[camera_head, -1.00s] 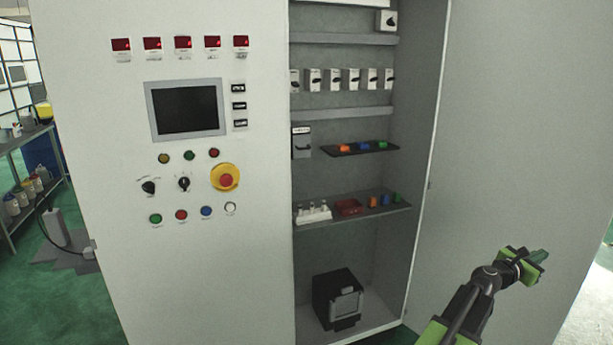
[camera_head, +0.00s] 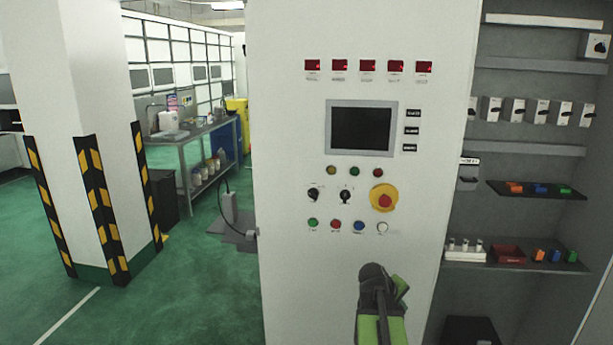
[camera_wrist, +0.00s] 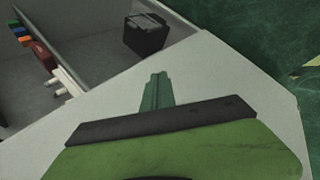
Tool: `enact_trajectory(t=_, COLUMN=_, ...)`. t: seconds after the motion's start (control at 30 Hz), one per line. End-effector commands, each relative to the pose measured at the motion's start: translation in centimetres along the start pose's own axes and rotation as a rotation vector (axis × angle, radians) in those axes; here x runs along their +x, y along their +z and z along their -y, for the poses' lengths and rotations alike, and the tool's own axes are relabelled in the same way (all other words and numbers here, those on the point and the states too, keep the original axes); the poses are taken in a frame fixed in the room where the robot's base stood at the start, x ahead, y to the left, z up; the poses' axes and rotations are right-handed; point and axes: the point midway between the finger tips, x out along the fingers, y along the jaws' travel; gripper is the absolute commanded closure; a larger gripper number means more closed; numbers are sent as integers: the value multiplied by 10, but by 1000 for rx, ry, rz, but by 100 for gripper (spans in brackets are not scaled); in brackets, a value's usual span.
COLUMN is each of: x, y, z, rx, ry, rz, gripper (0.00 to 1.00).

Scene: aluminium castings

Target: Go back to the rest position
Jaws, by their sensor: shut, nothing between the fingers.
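My arm shows at the bottom of the head view, in front of the lower part of the control cabinet (camera_head: 290,180).
The open cabinet bay at right has a shelf (camera_head: 545,192) with coloured blocks and a lower shelf with a red tray (camera_head: 508,254). A black box (camera_wrist: 146,34) lies low in the bay. A striped pillar (camera_head: 85,130) stands left, with open green floor (camera_head: 190,290) between.

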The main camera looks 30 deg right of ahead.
Motion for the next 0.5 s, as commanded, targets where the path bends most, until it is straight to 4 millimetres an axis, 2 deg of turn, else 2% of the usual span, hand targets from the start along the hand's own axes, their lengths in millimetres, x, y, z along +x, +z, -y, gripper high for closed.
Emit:
enact_trajectory(t=0.03, x=-22, y=-23, z=35, rx=10, ry=-55, rz=-28, gripper=100)
enact_trajectory(t=0.1, x=-50, y=-49, z=85, rx=34, ry=-140, rz=-53, gripper=100)
enact_trajectory(t=0.17, x=-76, y=-67, z=128, rx=49, ry=-213, rz=-67, gripper=100)
enact_trajectory(t=0.2, x=-94, y=-76, z=156, rx=56, ry=-263, rz=-71, gripper=100)
enact_trajectory(t=0.33, x=-158, y=-93, z=250, rx=62, ry=-423, rz=-62, gripper=100)
enact_trajectory(t=0.4, x=-192, y=-94, z=296, rx=56, ry=-501, rz=-44, gripper=100)
enact_trajectory(t=0.5, x=-232, y=-88, z=348, rx=43, ry=-588, rz=-10, gripper=100)
